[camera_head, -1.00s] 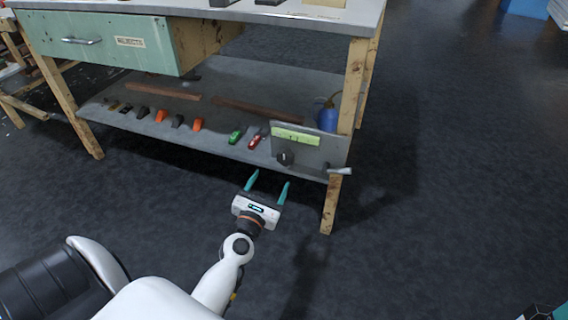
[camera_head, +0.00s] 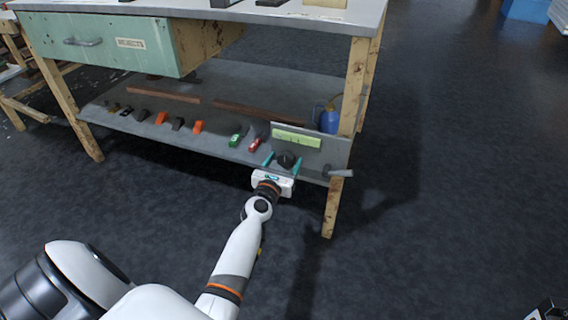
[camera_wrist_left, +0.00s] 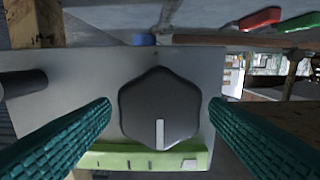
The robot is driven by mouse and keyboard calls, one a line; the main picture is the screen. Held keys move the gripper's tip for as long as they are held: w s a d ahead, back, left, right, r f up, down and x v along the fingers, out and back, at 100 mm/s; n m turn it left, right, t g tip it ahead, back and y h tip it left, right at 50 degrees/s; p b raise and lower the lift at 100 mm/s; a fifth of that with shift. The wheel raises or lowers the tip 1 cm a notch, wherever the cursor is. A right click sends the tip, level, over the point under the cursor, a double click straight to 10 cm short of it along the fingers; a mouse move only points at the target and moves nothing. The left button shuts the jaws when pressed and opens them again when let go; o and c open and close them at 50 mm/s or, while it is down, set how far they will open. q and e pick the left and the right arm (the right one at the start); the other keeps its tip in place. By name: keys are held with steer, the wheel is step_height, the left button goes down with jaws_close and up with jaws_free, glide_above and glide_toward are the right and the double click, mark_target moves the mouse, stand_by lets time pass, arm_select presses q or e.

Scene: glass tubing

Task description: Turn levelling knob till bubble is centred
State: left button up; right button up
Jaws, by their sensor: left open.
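The dark levelling knob (camera_head: 287,160) is on the grey panel (camera_head: 324,154) at the shelf's front. In the left wrist view the knob (camera_wrist_left: 160,107) is six-sided, with a pale pointer line towards the green vial. My left gripper (camera_head: 282,160) is open, its teal fingers on either side of the knob; gaps show between them and it. The green level vial (camera_head: 296,138) is above the knob in the head view. In the wrist view the vial (camera_wrist_left: 110,160) has dark marks, and a pale patch, perhaps the bubble, lies towards its right end.
A lever handle (camera_head: 341,173) sticks out at the panel's right, near the wooden table leg (camera_head: 331,207). Several coloured tools lie along the lower shelf (camera_head: 225,143). The floor in front is clear.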

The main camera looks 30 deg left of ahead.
arm_select(q)
steer(key=c, duration=1)
steer(key=shift+o, duration=0.2)
